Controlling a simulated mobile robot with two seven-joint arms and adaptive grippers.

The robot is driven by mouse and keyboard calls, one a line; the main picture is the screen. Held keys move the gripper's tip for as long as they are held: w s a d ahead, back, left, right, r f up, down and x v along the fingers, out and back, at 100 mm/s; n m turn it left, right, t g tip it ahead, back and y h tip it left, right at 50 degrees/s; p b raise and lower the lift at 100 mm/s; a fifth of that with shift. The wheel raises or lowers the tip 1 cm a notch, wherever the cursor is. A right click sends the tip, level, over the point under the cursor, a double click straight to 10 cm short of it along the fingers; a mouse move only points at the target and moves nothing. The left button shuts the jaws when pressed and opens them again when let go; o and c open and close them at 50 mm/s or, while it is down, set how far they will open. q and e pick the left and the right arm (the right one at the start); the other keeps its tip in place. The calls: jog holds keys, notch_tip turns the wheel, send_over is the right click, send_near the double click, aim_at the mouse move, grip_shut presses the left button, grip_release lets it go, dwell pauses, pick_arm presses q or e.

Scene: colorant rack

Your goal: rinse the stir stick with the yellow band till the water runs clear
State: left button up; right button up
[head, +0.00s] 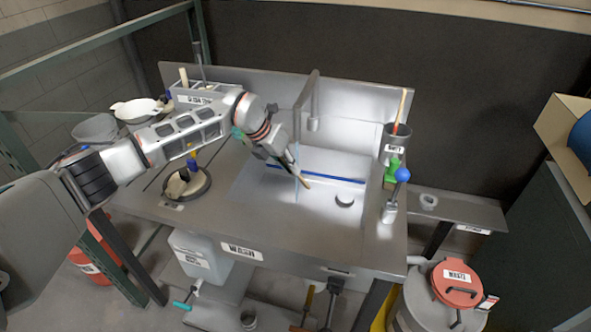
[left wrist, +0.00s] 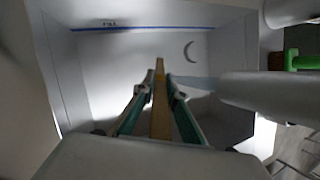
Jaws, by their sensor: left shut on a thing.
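My left gripper (head: 287,168) is over the sink basin (head: 262,205), shut on a thin stick (head: 306,183). In the left wrist view the tan stick (left wrist: 160,100) lies between the two fingers (left wrist: 160,88), its far end pointing into the basin. I cannot make out a yellow band on it. The tap spout (head: 313,122) hangs over the basin; it shows large in the left wrist view (left wrist: 270,90). A thin pale bluish streak (left wrist: 195,81) runs from the spout to near the stick and looks like water; its colour is unclear. My right gripper is out of view.
A blue line (head: 335,179) crosses the basin wall, and a dark round drain (head: 344,200) shows. A dark cup with a stick (head: 397,143), a green object (head: 392,170) and a blue-knobbed fitting (head: 402,175) stand right. A dark round dish (head: 197,193) sits left.

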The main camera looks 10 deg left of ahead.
pick_arm(q)
jog(key=s+a+p, duration=0.3)
jog(key=s+a, duration=0.2)
jog(key=shift+a, duration=0.35)
dwell(0.3)
dwell(1.2)
jog(key=s+a+r+p, duration=0.1)
jog(key=s+a+r, duration=0.2)
jog(key=r, duration=0.1)
jog(key=shift+a+p, duration=0.35)
jog(key=shift+p, duration=0.05)
jog(key=shift+s, duration=0.1)
dwell(0.5)
